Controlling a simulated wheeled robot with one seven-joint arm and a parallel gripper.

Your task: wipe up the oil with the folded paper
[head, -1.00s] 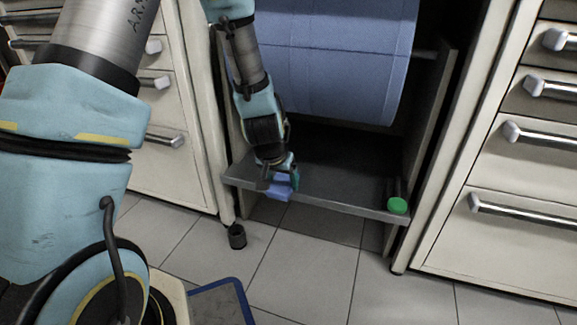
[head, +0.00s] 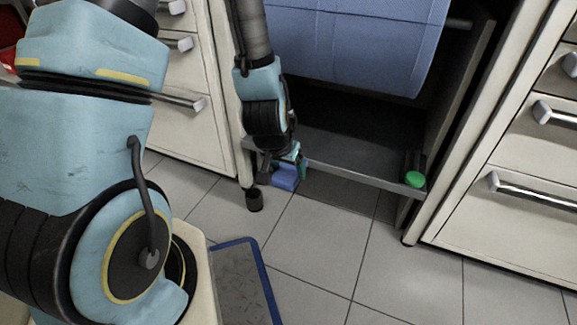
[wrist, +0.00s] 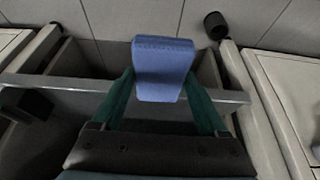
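My gripper (head: 286,172) is shut on a folded blue paper (head: 286,179), in front of the low shelf's left end. In the wrist view the paper (wrist: 162,68) sits between the two green fingers (wrist: 162,92), and its free end points toward the floor. The large blue paper roll (head: 350,40) hangs above the shelf. I cannot make out any oil in these views.
The grey shelf (head: 350,174) carries a green-capped item (head: 414,179) at its right end. Drawer cabinets (head: 510,170) flank the shelf. A blue-edged mat (head: 243,285) lies in front. Tiled floor (head: 320,245) is free between.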

